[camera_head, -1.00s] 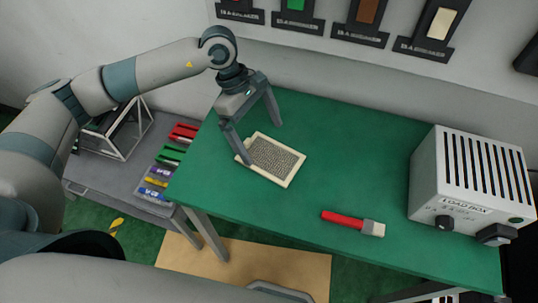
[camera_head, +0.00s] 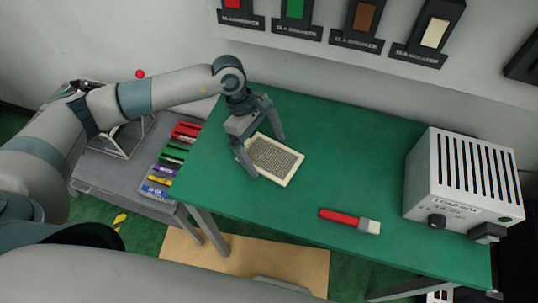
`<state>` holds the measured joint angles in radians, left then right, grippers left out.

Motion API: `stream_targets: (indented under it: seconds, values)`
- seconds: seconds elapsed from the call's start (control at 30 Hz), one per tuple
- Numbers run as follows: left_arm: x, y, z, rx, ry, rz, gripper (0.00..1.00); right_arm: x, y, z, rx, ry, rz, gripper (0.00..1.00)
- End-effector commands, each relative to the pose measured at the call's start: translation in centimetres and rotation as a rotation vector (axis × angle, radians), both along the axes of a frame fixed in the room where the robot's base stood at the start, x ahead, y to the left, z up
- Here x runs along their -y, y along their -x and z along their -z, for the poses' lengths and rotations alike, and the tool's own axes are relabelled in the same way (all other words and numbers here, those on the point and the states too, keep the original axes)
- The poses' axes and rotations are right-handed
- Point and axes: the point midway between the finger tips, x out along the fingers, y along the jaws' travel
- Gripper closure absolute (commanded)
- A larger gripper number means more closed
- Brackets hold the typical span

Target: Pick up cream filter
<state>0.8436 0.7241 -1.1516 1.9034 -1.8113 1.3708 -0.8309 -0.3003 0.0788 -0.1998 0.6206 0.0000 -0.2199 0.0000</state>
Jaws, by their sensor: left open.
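The cream filter (camera_head: 274,161) is a flat cream-framed panel with a grey mesh face. It lies on the green table (camera_head: 330,185), left of the middle. My left gripper (camera_head: 267,157) is open, with its two fingers pointing down on either side of the filter's left part. One finger is by the near left edge and the other by the far edge. I cannot tell whether the fingers touch the filter. My right gripper is not in view.
A red-handled brush (camera_head: 349,221) lies at the table's front. A white load box (camera_head: 462,185) stands at the right. A grey side table (camera_head: 125,170) holds several coloured items. Several wall switches (camera_head: 365,18) hang behind. The table's middle is clear.

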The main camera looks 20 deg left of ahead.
Motion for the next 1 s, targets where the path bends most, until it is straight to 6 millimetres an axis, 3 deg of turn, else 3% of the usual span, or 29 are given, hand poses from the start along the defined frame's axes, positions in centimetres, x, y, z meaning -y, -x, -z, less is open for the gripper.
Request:
stream_targets:
  seconds: [0.17, 0.33, 0.4, 0.77, 1.0]
  values:
    - [0.0, 0.0, 0.0, 0.0, 0.0, 0.0, 0.0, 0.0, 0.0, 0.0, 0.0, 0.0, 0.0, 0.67]
    - [0.0, 0.0, -0.1, 0.0, 0.0, 0.0, 0.36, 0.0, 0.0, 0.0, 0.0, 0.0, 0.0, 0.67]
    - [0.0, 0.0, -0.1, 0.001, 0.0, 0.0, 0.41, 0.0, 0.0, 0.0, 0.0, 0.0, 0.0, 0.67]
    - [0.0, -0.1, -0.4, 0.002, 0.002, 0.0, 0.41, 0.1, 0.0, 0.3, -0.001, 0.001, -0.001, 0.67]
    - [0.0, -0.2, -2.7, 0.006, 0.001, 0.001, 0.41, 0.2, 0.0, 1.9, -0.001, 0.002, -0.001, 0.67]
